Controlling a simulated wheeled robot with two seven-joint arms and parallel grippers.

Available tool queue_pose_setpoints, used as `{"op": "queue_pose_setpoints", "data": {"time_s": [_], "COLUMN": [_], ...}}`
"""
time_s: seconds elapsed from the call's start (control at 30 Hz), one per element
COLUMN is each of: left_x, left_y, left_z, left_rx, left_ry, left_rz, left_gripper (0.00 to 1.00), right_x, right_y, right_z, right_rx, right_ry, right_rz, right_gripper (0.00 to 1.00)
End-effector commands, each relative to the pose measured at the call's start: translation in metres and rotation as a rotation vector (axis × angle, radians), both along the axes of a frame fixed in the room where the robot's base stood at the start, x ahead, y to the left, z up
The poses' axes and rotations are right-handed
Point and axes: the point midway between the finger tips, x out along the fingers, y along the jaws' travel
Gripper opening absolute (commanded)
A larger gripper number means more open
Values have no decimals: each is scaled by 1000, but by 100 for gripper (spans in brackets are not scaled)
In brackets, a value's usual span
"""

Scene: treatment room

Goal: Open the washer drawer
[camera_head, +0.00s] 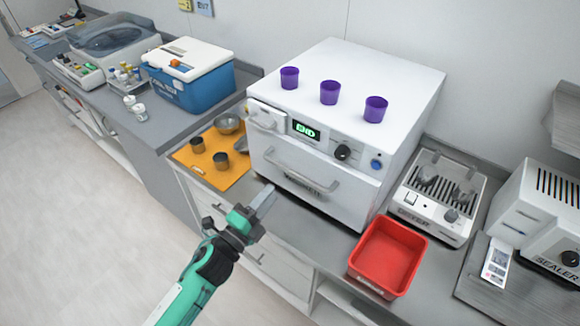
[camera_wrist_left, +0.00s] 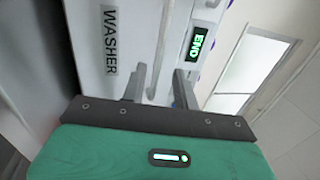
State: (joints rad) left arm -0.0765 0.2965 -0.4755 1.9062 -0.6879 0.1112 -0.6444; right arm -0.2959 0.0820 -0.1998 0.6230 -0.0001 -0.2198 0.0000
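The washer (camera_head: 420,85) is a white box on the counter with a green END display (camera_head: 306,131). Its front has a wide drawer panel with a bar handle (camera_head: 312,182), and the panel looks shut. A smaller handle (camera_head: 263,123) sits at the upper left of the front. My left gripper (camera_head: 266,200) is in front of the washer, left of and apart from the bar handle. In the left wrist view its two fingers (camera_wrist_left: 158,84) are apart and empty, pointing at the front. The handle bar (camera_wrist_left: 158,45) lies between them in that view. My right gripper is not seen.
Three purple cups (camera_head: 329,92) stand on the washer. A red bin (camera_head: 388,257) and a white device (camera_head: 437,197) are to its right. An orange mat (camera_head: 187,158) with metal cups and a blue cooler (camera_head: 190,90) are to its left. The floor in front is clear.

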Motion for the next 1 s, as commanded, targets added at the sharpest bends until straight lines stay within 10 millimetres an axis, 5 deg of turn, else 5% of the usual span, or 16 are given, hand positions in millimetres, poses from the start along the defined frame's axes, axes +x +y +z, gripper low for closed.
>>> {"op": "queue_pose_setpoints", "data": {"time_s": [0.4, 0.87, 1.0], "left_x": [63, 75, 75], "left_y": [-46, -55, -55], "left_z": [17, 18, 18], "left_rx": [-2, -1, -1], "left_ry": [1, 2, 2], "left_rz": [1, 0, 0], "left_gripper": [30, 30, 8], "right_x": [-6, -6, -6], "right_y": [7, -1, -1], "right_z": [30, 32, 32], "right_rx": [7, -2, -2], "right_ry": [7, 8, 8], "right_rz": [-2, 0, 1], "right_gripper": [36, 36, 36]}}
